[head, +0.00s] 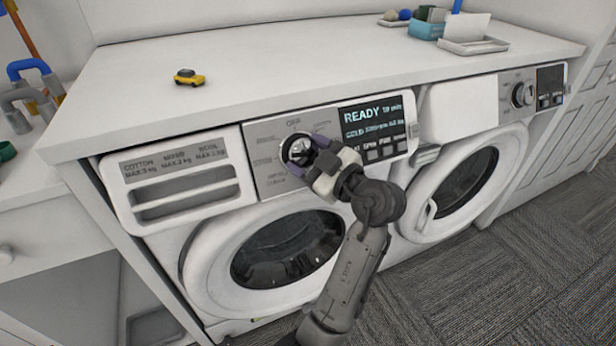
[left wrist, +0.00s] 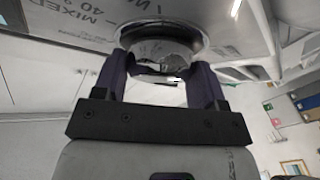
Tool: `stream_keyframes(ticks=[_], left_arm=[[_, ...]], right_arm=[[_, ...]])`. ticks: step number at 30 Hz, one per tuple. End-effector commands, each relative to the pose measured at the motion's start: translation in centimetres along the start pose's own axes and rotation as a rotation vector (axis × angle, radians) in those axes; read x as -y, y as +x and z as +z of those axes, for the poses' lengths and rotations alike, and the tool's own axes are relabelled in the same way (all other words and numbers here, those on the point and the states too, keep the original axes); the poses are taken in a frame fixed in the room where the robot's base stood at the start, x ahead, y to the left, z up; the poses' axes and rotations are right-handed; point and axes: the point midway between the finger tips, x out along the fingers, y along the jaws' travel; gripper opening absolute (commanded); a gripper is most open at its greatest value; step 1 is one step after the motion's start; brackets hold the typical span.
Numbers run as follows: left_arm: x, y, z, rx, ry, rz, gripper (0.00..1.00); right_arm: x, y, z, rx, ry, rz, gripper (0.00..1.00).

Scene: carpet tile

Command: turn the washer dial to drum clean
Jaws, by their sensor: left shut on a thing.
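The left washer (head: 215,245) stands under a white counter. Its round silver dial (head: 297,150) is on the grey control panel, with printed labels around it, most too small to read. My left gripper (head: 303,156) is at the dial, its dark purple fingers on either side of it and shut on it. In the left wrist view the dial (left wrist: 165,45) sits between the two fingers (left wrist: 162,78); a label reading "MIXED" with "40" shows beside it. The dial's pointer is hidden or too small to tell. The display (head: 372,118) reads "READY". My right gripper is not in view.
A second machine (head: 470,165) with its own dial (head: 522,94) stands at the right. A tray (head: 473,45) and a teal box (head: 426,29) are at the back right. Grey carpet (head: 480,280) lies in front.

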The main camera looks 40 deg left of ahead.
Motion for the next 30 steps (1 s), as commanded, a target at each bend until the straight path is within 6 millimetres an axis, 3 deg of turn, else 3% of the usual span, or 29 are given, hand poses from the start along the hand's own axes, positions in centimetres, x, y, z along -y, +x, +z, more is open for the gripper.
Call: stream_keyframes(ticks=[1, 3, 12, 30], left_arm=[[0.2, -0.1, 0.5, 0.001, -0.040, -0.024, 0.41], [0.1, -0.1, 0.4, 0.004, -0.093, -0.061, 0.41], [-0.2, 0.0, 0.0, 0.017, -0.328, -0.220, 0.41], [-0.6, 0.1, -0.4, 0.040, -0.712, -0.478, 0.41]], right_arm=[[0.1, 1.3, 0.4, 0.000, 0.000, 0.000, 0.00], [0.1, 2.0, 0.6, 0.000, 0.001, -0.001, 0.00], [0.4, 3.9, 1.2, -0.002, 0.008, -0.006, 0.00], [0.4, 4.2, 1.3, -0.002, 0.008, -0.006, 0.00]])
